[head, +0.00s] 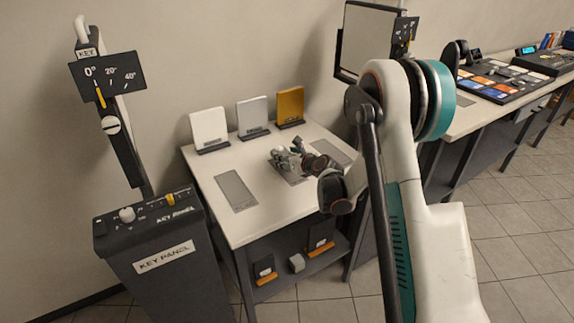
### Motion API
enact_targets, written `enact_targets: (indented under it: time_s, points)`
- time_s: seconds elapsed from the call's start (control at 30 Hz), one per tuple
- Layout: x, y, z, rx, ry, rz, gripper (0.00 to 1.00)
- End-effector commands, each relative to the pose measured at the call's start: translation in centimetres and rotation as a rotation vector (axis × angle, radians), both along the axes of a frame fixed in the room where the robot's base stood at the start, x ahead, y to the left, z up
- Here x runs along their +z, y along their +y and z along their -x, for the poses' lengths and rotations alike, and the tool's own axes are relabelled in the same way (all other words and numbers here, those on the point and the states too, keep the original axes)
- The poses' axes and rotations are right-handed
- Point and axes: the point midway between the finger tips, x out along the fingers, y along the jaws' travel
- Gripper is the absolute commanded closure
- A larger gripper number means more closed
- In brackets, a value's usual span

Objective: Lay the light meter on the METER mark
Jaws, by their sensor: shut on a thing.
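My gripper (285,158) is low over the middle of the white table, pointing down to the left. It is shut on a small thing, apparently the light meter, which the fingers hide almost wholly. Below it is a grey rectangular mark (294,178), partly covered by the gripper. Another grey mark (237,191) lies bare at the table's left, and a third (334,152) at its right. Lettering on the marks is too small to read, so I cannot tell which is METER. I cannot tell whether the held thing touches the table.
White, grey and orange cards (290,105) stand along the table's back edge. A key panel (150,225) stands at left. Small items (297,262) lie on the lower shelf. A control desk (490,85) is at right. The table's front left is clear.

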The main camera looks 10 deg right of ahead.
Motion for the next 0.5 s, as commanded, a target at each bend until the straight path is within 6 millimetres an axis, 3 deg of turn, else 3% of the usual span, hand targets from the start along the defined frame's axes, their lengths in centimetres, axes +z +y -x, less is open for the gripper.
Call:
enact_targets:
  time_s: [0.03, 0.13, 0.5]
  points:
    - [-1.2, 0.0, 0.0, 0.0, 0.0, 0.0, 0.76]
    - [-2.3, 0.0, 0.0, 0.0, 0.0, 0.0, 0.76]
    - [-2.5, 0.0, 0.0, 0.0, 0.0, 0.0, 0.76]
